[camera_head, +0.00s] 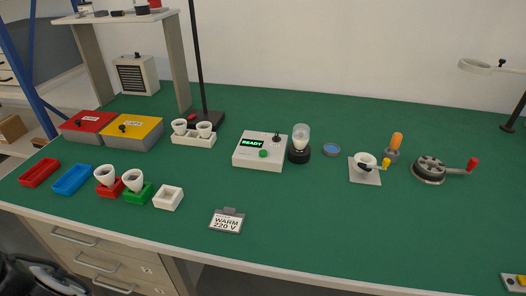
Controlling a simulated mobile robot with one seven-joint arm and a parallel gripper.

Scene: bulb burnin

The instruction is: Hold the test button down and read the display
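The white test box (256,162) stands on the green bench near the middle. Its display (252,143) is lit and reads "READY" in green letters. A round green button (263,153) sits on its top below the display, with nothing touching it. A small black knob or switch (277,137) is at the box's upper right. A clear bulb or jar in a black socket (299,153) stands just right of the box. My gripper is not in view.
A card (227,222) reading "WARM 220 V" stands in front. White bulbs (105,174) rest in the red and green trays at left. A white rack (192,138) holds two more. Crank devices (428,170) stand at right. The bench's front middle is mostly clear.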

